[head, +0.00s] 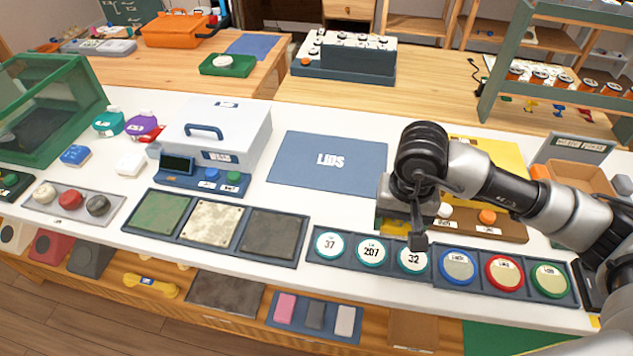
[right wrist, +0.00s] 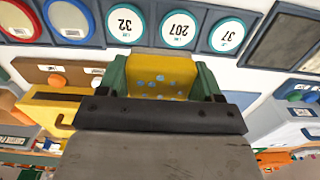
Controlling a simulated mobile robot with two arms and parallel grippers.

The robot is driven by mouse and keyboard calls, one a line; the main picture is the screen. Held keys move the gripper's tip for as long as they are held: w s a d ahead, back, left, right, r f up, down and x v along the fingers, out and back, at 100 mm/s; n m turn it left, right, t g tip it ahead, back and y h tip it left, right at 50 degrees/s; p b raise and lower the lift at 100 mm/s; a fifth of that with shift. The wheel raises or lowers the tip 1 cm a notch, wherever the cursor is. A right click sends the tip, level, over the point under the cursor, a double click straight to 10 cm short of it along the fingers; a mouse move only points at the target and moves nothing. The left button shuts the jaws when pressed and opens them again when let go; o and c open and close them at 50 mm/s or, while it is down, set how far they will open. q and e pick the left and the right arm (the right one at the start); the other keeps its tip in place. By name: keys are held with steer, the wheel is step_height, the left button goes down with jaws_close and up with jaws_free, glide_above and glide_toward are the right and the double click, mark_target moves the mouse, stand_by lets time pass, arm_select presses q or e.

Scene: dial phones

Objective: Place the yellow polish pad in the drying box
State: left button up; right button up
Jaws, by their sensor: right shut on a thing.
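The yellow polish pad (right wrist: 160,75), with pale blue spots, is between the green fingers of my right gripper (right wrist: 163,80) in the right wrist view. The gripper is shut on it. In the head view my right gripper (head: 392,222) is over the white counter, just behind the numbered round lids, and its body hides most of the pad. No label that I can read marks the drying box. A green box with clear panels (head: 92,98) stands at the far left, and a white box with a handle (head: 240,135) stands left of centre. My left gripper is not in view.
A blue LIDS mat (head: 330,163) lies bare left of my right gripper. Numbered round lids (head: 371,252) and coloured round lids (head: 458,267) line the front edge. A tray of three square pads (head: 213,223) is left of them. A green rack (head: 560,15) stands behind my right arm.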

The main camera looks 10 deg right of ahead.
steer(key=shift+w+a+f, duration=0.1)
steer(key=shift+w, duration=0.15)
steer(key=p, duration=0.2)
glide_above(372, 214)
step_height(372, 214, down, 7)
steer(key=shift+s+r, duration=0.1)
step_height(372, 214, down, 4)
steer(key=shift+r+p, duration=0.2)
steer(key=shift+p, duration=0.55)
steer(key=shift+f, duration=0.25)
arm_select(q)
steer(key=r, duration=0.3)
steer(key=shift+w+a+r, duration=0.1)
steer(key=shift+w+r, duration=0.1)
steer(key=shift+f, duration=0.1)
arm_select(e)
steer(key=shift+f+b, duration=0.2)
steer(key=shift+b, duration=0.1)
steer(key=o, duration=1)
steer(key=shift+r, duration=0.1)
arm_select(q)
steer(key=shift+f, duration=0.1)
